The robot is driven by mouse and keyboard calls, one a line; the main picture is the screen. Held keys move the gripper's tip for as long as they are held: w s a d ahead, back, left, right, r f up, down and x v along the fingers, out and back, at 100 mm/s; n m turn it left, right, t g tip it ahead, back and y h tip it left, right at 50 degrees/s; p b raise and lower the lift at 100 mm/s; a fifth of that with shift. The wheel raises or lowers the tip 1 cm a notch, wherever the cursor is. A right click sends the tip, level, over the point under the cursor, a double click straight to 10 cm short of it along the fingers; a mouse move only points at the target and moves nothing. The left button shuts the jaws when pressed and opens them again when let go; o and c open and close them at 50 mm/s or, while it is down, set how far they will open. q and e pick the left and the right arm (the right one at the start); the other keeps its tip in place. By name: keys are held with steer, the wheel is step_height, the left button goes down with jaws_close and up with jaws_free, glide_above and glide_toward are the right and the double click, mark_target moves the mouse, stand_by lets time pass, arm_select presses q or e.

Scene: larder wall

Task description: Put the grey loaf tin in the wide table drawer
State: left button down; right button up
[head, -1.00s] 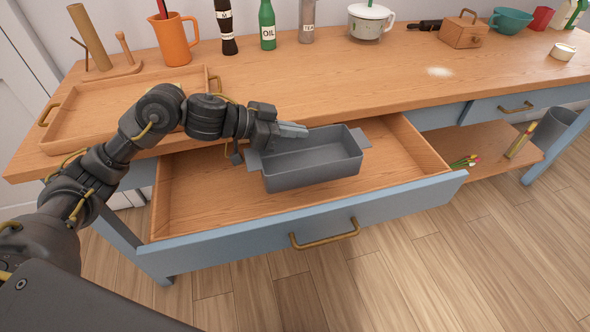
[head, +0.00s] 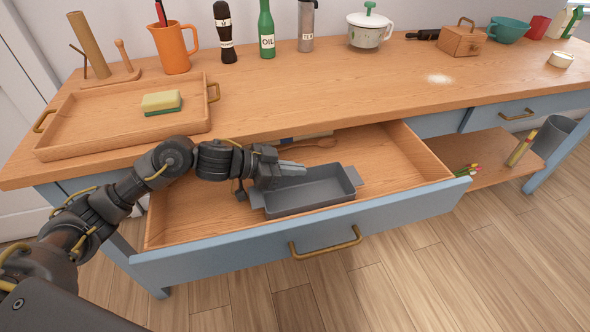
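The grey loaf tin (head: 312,196) is upright and empty, low inside the wide table drawer (head: 400,213), near the middle of its front. I cannot tell whether its base touches the drawer floor. The drawer is pulled open and has a blue front with a brass handle. My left gripper (head: 284,171) reaches in from the left and is shut on the tin at its left end; its fingers partly hide the rim there. My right gripper is not in view.
A wooden spoon (head: 312,144) lies at the back of the drawer. A wooden tray (head: 85,139) with a sponge (head: 161,102) is on the tabletop above my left arm. An orange jug (head: 175,49), bottles and a white pot (head: 369,29) stand along the back. The drawer's right side is clear.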

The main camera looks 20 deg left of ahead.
arm_select(q)
steer(key=c, duration=1.7)
jaws_free()
steer(key=shift+s+a+r, duration=0.1)
steer(key=shift+a, duration=0.05)
steer(key=v, duration=1.1)
steer(key=shift+s+a+r, duration=0.2)
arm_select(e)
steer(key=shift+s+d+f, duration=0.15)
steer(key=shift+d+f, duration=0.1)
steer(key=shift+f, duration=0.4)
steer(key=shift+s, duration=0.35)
